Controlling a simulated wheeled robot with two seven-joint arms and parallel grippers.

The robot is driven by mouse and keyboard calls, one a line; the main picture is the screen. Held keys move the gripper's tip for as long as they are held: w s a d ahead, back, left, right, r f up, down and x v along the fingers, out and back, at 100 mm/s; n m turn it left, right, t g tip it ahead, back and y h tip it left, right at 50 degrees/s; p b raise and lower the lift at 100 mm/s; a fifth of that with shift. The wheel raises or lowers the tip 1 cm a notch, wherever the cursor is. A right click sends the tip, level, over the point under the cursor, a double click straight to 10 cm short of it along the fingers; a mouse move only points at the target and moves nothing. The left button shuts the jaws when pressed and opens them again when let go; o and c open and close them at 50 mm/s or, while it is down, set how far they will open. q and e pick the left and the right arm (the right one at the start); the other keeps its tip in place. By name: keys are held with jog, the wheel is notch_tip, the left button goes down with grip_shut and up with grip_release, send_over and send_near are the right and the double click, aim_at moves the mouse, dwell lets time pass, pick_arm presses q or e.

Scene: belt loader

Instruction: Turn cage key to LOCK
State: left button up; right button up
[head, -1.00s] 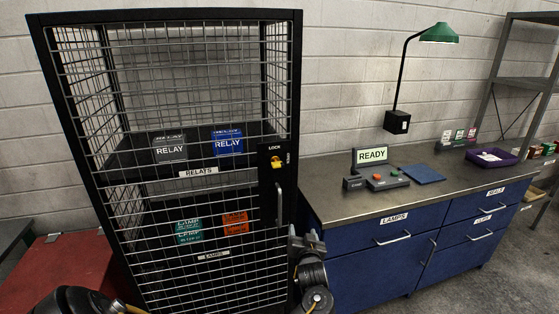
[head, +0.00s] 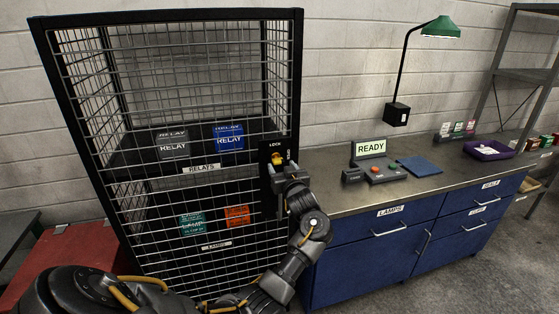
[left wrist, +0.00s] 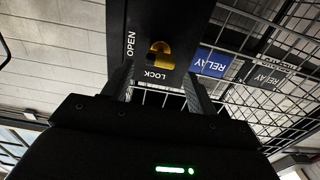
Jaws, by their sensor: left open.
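The yellow cage key (head: 277,159) sits on a black lock plate on the cage's right door post, below the word LOCK. It also shows in the left wrist view (left wrist: 160,49), where the plate (left wrist: 178,22) reads OPEN and LOCK. I cannot tell for sure which word the key points to. My left gripper (head: 283,174) is just in front of and below the key in the head view. In the left wrist view its two fingers (left wrist: 159,76) are spread, with the key beyond the gap between them, apparently not touched. My right gripper is out of view.
The wire cage (head: 203,168) holds relay boxes (head: 229,138) above and lamp boxes (head: 192,224) below. To its right, a blue bench (head: 360,246) carries a READY sign (head: 371,147), a button box and a purple tray (head: 489,150). A red surface (head: 75,262) lies at the left.

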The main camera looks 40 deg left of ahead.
aim_at(278, 164)
pick_arm(q)
jog(key=shift+p+x, duration=0.35)
jog(key=shift+x, duration=1.5)
jog(key=c, duration=1)
jog(key=shift+f+n+b, duration=0.25)
jog(key=shift+n+b, duration=1.25)
jog(key=shift+b, duration=0.1)
jog(key=n+b, duration=1.4)
jog(key=b, duration=0.1)
jog(key=shift+s+a+n, duration=0.1)
jog(key=shift+s+n, duration=0.05)
jog(key=shift+n, duration=0.25)
jog(key=shift+b, duration=0.4)
